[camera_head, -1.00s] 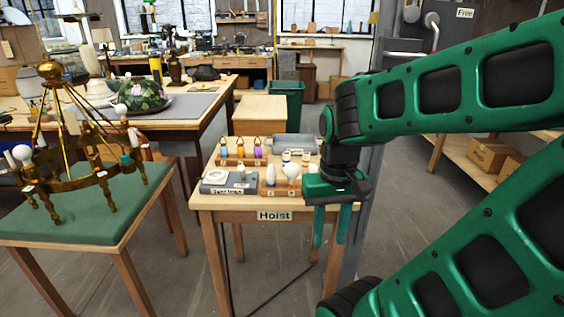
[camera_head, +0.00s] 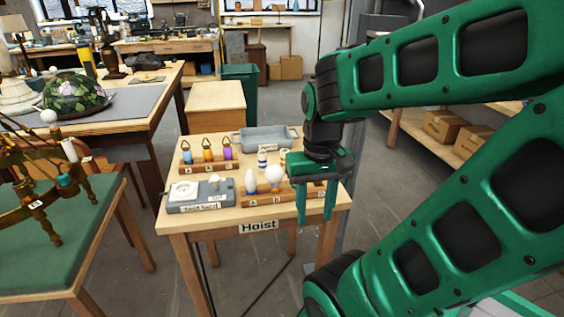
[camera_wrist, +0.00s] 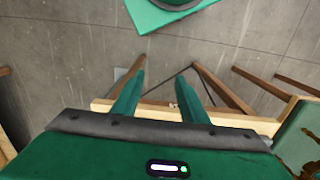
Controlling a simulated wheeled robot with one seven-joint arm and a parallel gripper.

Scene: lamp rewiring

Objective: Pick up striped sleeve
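Two small white cylinders with coloured bands, the left one (camera_head: 262,158) with blue, stand at the middle back of the "Hoist" table (camera_head: 240,214) in the head view. The right one (camera_head: 284,157) is partly hidden near my arm. They look like sleeves, but they are too small to tell which is striped. My gripper (camera_head: 314,210) hangs fingers down at the table's front right edge, to the right of and nearer than the cylinders. Its fingers are apart with nothing between them. The wrist view shows the empty fingers (camera_wrist: 160,80) over the table edge and floor, with no sleeve in sight.
On the table are a rack of coloured bulbs (camera_head: 207,160), a grey switch box (camera_head: 200,194), a wooden block with white bulbs (camera_head: 262,192) and a grey tray (camera_head: 265,138). A brass chandelier (camera_head: 40,200) stands on the green-topped table at left.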

